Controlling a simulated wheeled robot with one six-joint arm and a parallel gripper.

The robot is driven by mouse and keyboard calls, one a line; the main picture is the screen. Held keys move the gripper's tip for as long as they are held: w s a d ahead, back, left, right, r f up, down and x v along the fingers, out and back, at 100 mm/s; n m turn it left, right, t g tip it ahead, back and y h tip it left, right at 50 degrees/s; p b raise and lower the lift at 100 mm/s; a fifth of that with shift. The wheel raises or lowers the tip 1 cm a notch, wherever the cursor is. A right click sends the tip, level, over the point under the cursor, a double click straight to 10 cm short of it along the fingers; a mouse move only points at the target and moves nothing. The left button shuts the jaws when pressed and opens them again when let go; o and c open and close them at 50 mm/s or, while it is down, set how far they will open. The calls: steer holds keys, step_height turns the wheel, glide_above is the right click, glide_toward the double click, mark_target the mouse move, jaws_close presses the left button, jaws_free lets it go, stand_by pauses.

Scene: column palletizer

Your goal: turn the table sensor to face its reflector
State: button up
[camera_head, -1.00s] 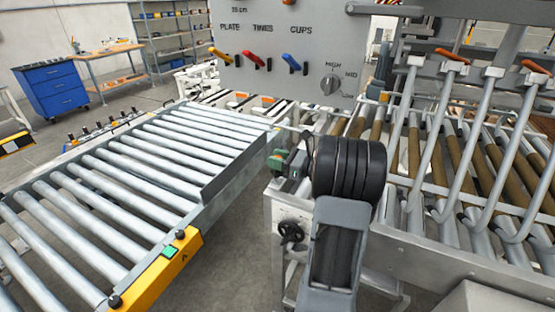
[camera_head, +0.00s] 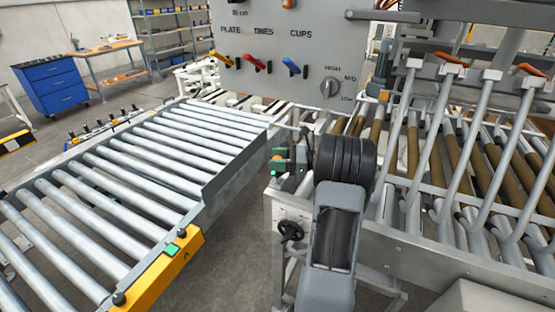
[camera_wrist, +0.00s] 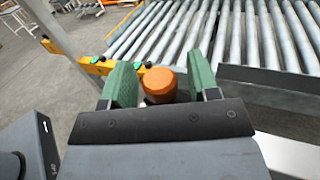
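In the wrist view, an orange round-topped piece (camera_wrist: 159,86) stands between the two green fingers of my gripper (camera_wrist: 161,72). It may be the table sensor or its knob; I cannot tell. My gripper is open, with a narrow gap on each side of the piece. In the head view, my gripper (camera_head: 281,155) is small and partly hidden beside my dark wrist, above the grey stand's left corner. A small bright green light (camera_head: 273,172) shows just below it. I cannot make out the reflector in either view.
A roller table (camera_head: 130,190) with a yellow end plate (camera_head: 160,270) lies to the left. A grey panel (camera_head: 290,45) with coloured levers stands behind. A handwheel (camera_head: 290,230) is on the stand's front. Sloping bars and rollers (camera_head: 470,170) crowd the right. Floor shows between table and stand.

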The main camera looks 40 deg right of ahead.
steer(key=b+v, duration=0.1)
steer(key=v, duration=0.6)
steer(key=shift+s+d+b, duration=0.15)
steer(key=shift+d+b, duration=0.05)
steer(key=shift+b, duration=0.15)
stand_by(0.5)
